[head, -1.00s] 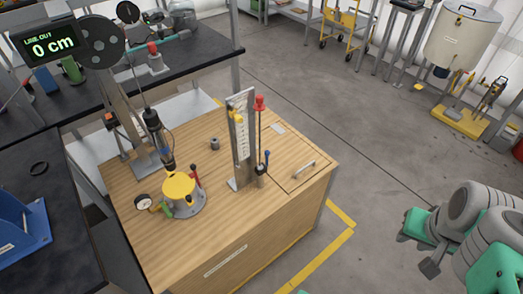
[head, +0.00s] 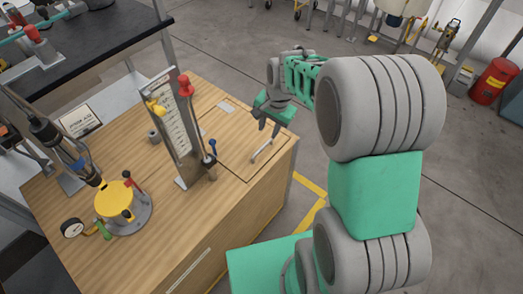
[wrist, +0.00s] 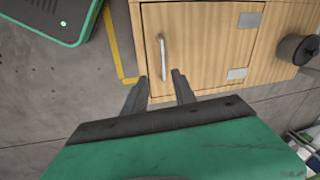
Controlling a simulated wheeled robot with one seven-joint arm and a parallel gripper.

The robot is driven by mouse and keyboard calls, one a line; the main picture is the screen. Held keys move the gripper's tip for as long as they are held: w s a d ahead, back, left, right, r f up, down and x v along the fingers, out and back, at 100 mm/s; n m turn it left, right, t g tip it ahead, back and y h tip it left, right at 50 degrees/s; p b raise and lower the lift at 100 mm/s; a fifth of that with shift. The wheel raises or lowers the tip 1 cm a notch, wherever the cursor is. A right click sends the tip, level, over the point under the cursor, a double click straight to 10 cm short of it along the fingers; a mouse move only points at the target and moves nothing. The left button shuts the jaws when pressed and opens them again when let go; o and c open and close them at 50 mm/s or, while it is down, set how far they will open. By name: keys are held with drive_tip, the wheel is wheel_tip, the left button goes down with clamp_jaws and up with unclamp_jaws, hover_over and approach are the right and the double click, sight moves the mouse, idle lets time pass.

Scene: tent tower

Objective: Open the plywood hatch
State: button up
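The plywood hatch (head: 232,147) is a square panel set flush in the top of the wooden cabinet, and it lies shut. Its pale bar handle (head: 261,150) is near the edge on my side. In the wrist view the hatch (wrist: 205,50) fills the upper middle, with the handle (wrist: 163,57) at its left and two grey plates along its right edge. My gripper (head: 269,127) is above the hatch, close to the handle. In the wrist view its two fingers (wrist: 160,76) are spread and empty, just short of the handle's near end.
A upright scale stand with a red knob (head: 185,86) rises left of the hatch. A yellow-topped device (head: 114,199) and a dial gauge (head: 73,228) stand farther left on the cabinet top. Open floor lies right of the cabinet.

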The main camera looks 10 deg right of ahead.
drive_tip(key=m, duration=0.2)
approach(263, 147)
drive_tip(key=f, duration=0.2)
drive_tip(key=w+f, duration=0.1)
drive_tip(key=f, duration=0.4)
drive_tip(key=shift+w+a+f+b, duration=0.15)
drive_tip(key=shift+a+f+b, duration=0.15)
drive_tip(key=shift+a+f, duration=0.1)
drive_tip(key=shift+r, duration=0.1)
clamp_jaws()
drive_tip(key=shift+w+r, duration=0.1)
idle(0.4)
